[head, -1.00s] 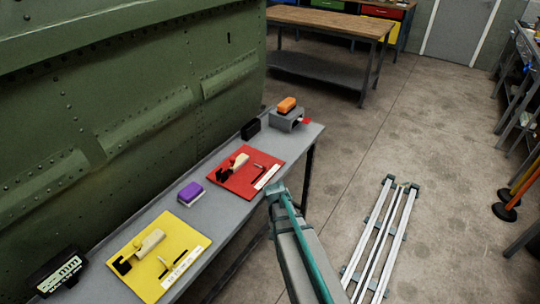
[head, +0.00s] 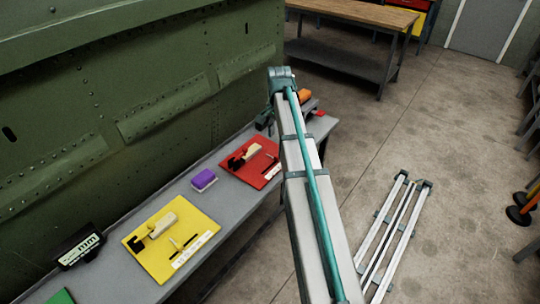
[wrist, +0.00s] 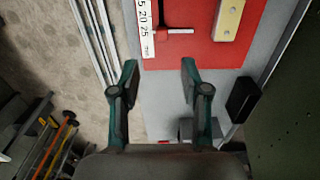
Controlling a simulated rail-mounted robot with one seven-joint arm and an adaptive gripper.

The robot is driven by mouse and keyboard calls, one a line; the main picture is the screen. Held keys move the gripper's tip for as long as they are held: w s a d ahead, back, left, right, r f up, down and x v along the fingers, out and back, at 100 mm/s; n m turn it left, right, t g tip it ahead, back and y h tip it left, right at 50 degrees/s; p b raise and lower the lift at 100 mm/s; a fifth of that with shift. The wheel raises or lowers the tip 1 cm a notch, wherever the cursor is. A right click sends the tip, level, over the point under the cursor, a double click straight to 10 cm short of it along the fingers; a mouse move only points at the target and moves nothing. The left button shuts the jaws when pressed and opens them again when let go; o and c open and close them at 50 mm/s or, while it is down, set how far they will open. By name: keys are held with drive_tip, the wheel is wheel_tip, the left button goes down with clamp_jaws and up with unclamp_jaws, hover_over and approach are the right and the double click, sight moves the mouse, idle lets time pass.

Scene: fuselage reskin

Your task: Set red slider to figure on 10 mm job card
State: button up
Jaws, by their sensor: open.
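The red board (head: 250,163) lies on the bench, carrying a cream block (head: 252,152) and a white number strip. In the wrist view the strip (wrist: 146,28) shows 5, 20 and 25, partly cut off. A slider with a pale bar and dark stem (wrist: 173,30) lies beside it on the red board. My gripper (wrist: 160,68) is open and empty, its fingers near the board's edge, apart from the slider. A dark stand (head: 80,248) at the bench's left end bears "mm"; its figure is not legible to me.
A yellow board (head: 168,238) with similar parts and a purple block (head: 204,180) lie on the bench. A black block (wrist: 243,99) and grey holder (wrist: 186,128) stand near my gripper. The green fuselage panel (head: 120,90) rises behind the bench.

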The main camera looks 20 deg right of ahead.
sight(277, 156)
wheel_tip(277, 156, down, 10)
drive_tip(key=p, duration=0.3)
drive_tip(key=shift+w+f, duration=0.1)
drive_tip(key=shift+f, duration=0.15)
idle(0.3)
clamp_jaws()
